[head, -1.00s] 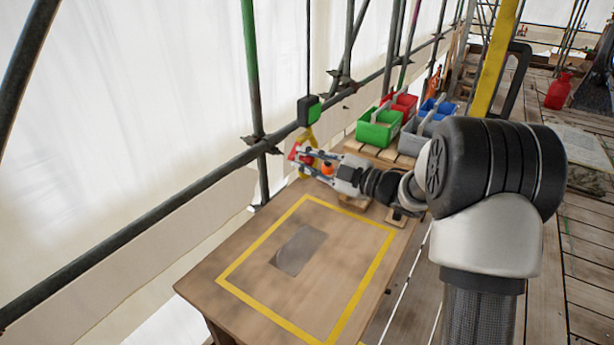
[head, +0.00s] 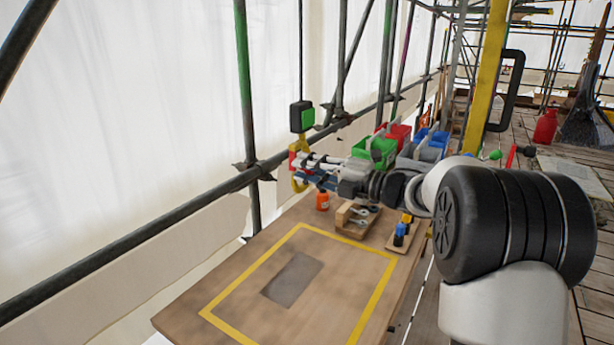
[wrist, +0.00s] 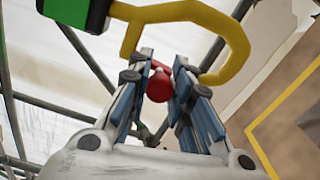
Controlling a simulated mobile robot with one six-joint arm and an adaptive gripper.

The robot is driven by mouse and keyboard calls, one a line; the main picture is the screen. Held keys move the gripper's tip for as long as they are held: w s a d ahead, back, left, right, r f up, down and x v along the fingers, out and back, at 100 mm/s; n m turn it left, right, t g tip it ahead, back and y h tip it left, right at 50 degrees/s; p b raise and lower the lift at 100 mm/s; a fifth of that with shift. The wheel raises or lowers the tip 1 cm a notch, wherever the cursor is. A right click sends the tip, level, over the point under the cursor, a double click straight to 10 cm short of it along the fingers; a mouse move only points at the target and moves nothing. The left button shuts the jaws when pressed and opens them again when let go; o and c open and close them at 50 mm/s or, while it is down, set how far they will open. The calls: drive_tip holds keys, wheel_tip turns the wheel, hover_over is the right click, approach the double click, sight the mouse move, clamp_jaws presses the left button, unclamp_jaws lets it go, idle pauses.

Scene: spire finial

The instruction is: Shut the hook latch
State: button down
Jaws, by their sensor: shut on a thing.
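The yellow hook (head: 300,185) hangs below a black and green block (head: 302,116) on a dark line, at the table's far left corner. In the wrist view the hook (wrist: 235,45) curves across the top, with its tip beside my right finger. My gripper (head: 302,163) is at the hook, and in the wrist view its fingertips (wrist: 162,66) are closed on the red latch (wrist: 159,86), whose rounded end shows between the fingers. A red part of it also shows at the gripper in the head view. The fingers hide how the latch meets the hook tip.
The wooden table (head: 180,318) has a yellow taped outline and a grey patch. An orange bottle (head: 322,201) stands below my gripper. A wooden tool holder (head: 356,221) is to its right. Green (head: 373,150), red and blue bins stand behind. A scaffold rail (head: 205,184) runs along the left.

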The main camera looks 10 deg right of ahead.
drive_tip(key=shift+w+d+n, duration=0.15)
drive_tip(key=shift+n, duration=0.35)
drive_tip(key=c, duration=1.4)
unclamp_jaws()
drive_tip(key=shift+d, duration=0.1)
drive_tip(key=v, duration=1.2)
